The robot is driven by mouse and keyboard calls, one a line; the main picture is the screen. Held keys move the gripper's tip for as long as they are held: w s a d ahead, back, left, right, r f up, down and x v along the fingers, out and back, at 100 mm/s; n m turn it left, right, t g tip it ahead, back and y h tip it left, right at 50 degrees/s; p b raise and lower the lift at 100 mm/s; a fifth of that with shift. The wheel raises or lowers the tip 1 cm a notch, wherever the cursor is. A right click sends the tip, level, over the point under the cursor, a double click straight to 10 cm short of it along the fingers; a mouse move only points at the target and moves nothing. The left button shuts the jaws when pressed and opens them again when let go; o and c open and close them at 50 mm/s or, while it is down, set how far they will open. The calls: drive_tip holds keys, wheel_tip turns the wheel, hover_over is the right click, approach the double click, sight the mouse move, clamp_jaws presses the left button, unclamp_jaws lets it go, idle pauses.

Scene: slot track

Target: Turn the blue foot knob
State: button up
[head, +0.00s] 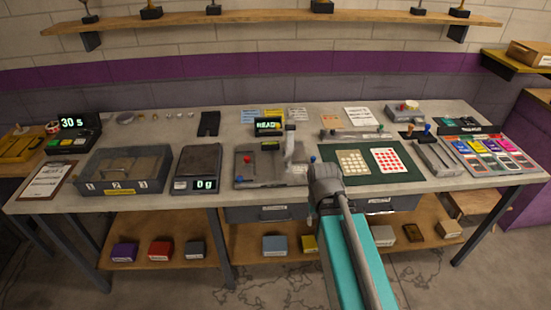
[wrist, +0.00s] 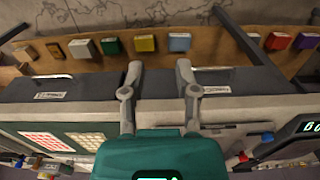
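A red knob (head: 248,158) is at the plate's left part. In the wrist view my gripper (wrist: 158,75) has its two fingers spread apart with nothing between them, over the table's front edge. A blue knob (wrist: 267,137) and a red one (wrist: 243,157) also show right of the fingers there; I cannot tell for certain whether that blue knob is the same one.
A scale (head: 197,169) stands left of the plate. A dark green mat (head: 347,144) with two cards lies to the right. A second device with a blue knob (head: 427,127) is farther right. A lower wooden shelf (head: 252,240) holds several small boxes.

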idle(0.4)
drive_tip(key=o, duration=0.4)
drive_tip(key=shift+w+a+r, duration=0.1)
drive_tip(key=shift+w, duration=0.1)
wheel_tip(320, 180, up, 11)
drive_tip(key=n+p, duration=1.2)
drive_tip(key=n, duration=0.6)
hover_over(240, 177)
drive_tip(key=shift+s+a+r, duration=0.1)
drive_tip(key=shift+b, duration=0.4)
wheel_tip(240, 177, down, 14)
drive_tip(key=b, duration=1.3)
drive_tip(key=shift+r, duration=0.1)
drive_tip(key=shift+b, duration=0.3)
